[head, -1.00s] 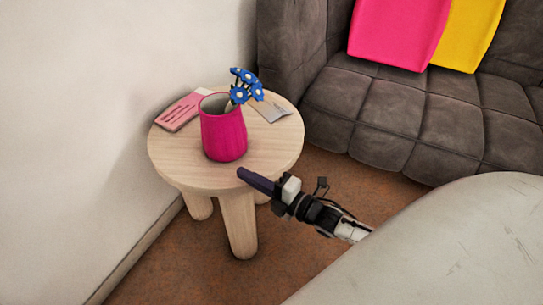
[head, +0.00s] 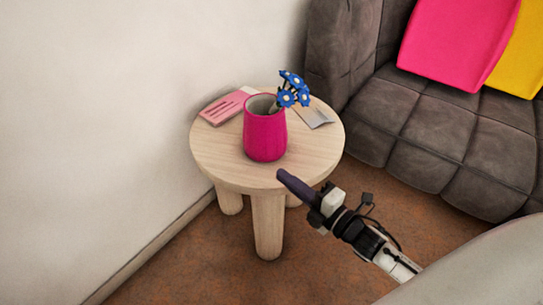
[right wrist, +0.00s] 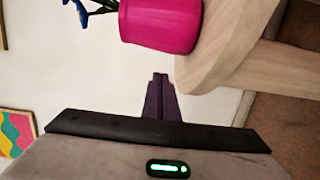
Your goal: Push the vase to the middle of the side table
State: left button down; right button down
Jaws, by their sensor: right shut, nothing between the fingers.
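The pink vase (head: 265,136) stands upright on the round wooden side table (head: 312,160), about the middle of the top from left to right. Blue flowers (head: 292,90) lean out of it to the right. My right gripper (head: 281,174) is shut and empty, its tips at the table's front edge, a little in front of the vase and apart from it. In the right wrist view the vase (right wrist: 162,24) and table (right wrist: 215,55) appear sideways above the shut dark fingers (right wrist: 161,78). My left gripper is not in view.
A pink booklet (head: 227,107) lies at the table's back left, a grey card or envelope (head: 316,115) at the back right. A white wall (head: 110,120) runs along the left. A grey sofa (head: 440,130) with pink and yellow cushions stands at the right.

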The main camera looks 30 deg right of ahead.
jog(key=b, duration=0.1)
send_near(258, 146)
jog(key=a, duration=0.1)
jog(key=w+a, duration=0.1)
jog(key=a, duration=0.1)
jog(key=shift+a+r, duration=0.1)
jog(key=shift+a, duration=0.05)
jog(key=w, duration=0.1)
jog(key=w+d+b, duration=0.1)
jog(key=w, duration=0.1)
jog(key=shift+w+d, duration=0.1)
jog(key=shift+d, duration=0.05)
jog(key=shift+w+d, duration=0.2)
jog(key=shift+w, duration=0.2)
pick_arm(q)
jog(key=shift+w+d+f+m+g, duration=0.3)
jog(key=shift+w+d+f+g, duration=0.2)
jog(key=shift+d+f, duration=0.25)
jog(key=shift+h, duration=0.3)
